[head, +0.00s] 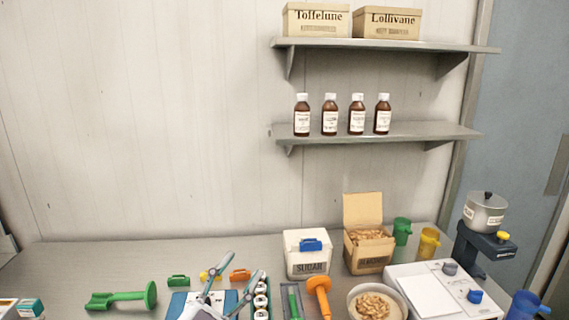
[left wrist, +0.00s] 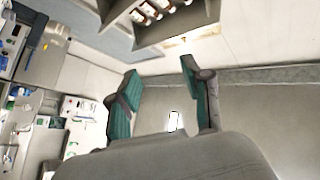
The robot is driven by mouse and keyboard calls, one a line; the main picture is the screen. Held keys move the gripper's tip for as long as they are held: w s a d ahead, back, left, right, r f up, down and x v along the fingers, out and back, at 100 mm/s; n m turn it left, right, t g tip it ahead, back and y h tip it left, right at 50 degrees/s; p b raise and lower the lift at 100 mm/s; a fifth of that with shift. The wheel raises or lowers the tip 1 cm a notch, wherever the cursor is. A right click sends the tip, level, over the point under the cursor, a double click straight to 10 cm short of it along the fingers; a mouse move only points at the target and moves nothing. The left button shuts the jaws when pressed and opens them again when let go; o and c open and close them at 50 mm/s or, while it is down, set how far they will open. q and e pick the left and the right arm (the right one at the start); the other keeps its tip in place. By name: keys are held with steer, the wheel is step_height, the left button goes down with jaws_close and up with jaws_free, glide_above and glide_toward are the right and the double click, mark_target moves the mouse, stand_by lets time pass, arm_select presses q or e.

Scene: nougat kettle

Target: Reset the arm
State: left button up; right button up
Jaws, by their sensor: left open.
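My left gripper (head: 240,268) shows at the bottom of the head view, over the items on the counter. In the left wrist view my left gripper (left wrist: 158,68) has its two green-padded fingers spread wide apart with nothing between them. My right gripper is in neither view.
A green tool (head: 124,298), a sugar box (head: 307,262), an open carton of nuts (head: 366,258), a bowl of nuts (head: 374,304) and a pot (head: 484,213) stand around. Shelves (head: 400,132) hold bottles and boxes.

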arm_select(q)
steer(key=s+a+f+n+g+y, duration=0.2)
steer(key=s+a+f+n+y, duration=0.1)
steer(key=a+f+n+y, duration=0.5)
steer(key=s+a+f+n+g+y, duration=0.2)
steer(key=a+f+n+g+y, duration=0.25)
steer(key=f, duration=0.55)
steer(key=s+f+m+g, duration=0.1)
steer(key=s+f+g, duration=0.45)
steer(key=s, duration=0.55)
steer(key=s+f+m+g, duration=0.1)
steer(key=s+f+g, duration=0.3)
steer(key=s+f, duration=0.45)
step_height(320, 180, down, 30)
steer(key=s+b, duration=0.2)
steer(key=b, duration=0.3)
steer(key=s+a+f+g+b, duration=0.2)
steer(key=s+f+b, duration=0.3)
steer(key=s+f, duration=1.2)
step_height(320, 180, down, 4)
steer(key=shift+a, duration=0.45)
